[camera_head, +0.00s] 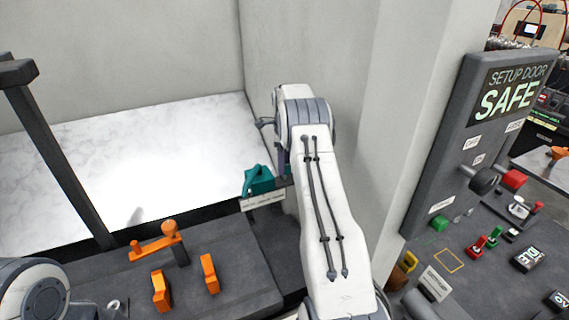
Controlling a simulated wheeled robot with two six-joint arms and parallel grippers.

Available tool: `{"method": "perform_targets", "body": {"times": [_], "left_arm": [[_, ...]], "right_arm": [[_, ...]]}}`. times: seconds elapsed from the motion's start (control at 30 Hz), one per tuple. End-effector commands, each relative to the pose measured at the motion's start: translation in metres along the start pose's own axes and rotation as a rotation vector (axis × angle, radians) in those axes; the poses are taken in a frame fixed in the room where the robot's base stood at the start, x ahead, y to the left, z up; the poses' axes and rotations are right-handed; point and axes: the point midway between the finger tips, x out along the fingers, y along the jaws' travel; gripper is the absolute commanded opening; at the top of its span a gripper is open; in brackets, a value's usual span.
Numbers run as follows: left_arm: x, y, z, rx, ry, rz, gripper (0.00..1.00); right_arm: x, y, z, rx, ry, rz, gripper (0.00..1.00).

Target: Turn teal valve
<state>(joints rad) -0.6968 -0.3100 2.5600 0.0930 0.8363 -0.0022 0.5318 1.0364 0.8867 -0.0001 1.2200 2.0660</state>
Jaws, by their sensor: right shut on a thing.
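The teal valve (259,182) sits at the back edge of the dark console, behind a small white label, left of my right forearm. My right gripper (280,182) is at the valve's right side and is shut on it; its fingers are mostly hidden by my own arm and wrist. My left arm shows only at the bottom left corner, and its gripper is out of view.
Orange handles (161,291) stand on the dark console (225,255) at left. A white marbled surface (130,165) lies behind it, with a dark post at left. A grey wall rises behind my right arm. A "SAFE" panel (480,130) with knobs stands at right.

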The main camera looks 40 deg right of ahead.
Motion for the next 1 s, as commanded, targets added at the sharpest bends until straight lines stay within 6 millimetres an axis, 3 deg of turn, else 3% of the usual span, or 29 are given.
{"method": "perform_targets", "body": {"times": [0.43, 0.47, 0.5, 0.53, 0.87, 1.0], "left_arm": [[0.000, 0.000, 0.000, 0.000, 0.000, 0.000, 0.56], [0.000, 0.000, 0.000, 0.000, 0.000, 0.000, 0.56], [0.000, 0.000, 0.000, 0.000, 0.000, 0.000, 0.56], [0.000, 0.000, 0.000, 0.000, 0.000, 0.000, 0.56], [0.001, 0.000, 0.000, 0.000, 0.000, 0.000, 0.56], [0.010, -0.001, 0.001, 0.000, 0.000, 0.000, 0.56]], "right_arm": [[-0.003, -0.002, 0.000, 0.012, -0.004, -0.009, 0.00], [-0.003, -0.002, 0.000, 0.012, -0.004, -0.009, 0.61], [-0.003, -0.002, 0.000, 0.012, -0.004, -0.008, 0.77], [-0.003, -0.002, 0.000, 0.012, -0.004, -0.008, 0.84], [-0.002, -0.001, 0.000, 0.010, -0.002, -0.004, 0.84], [-0.013, -0.002, 0.001, 0.010, -0.004, -0.007, 0.84]]}}
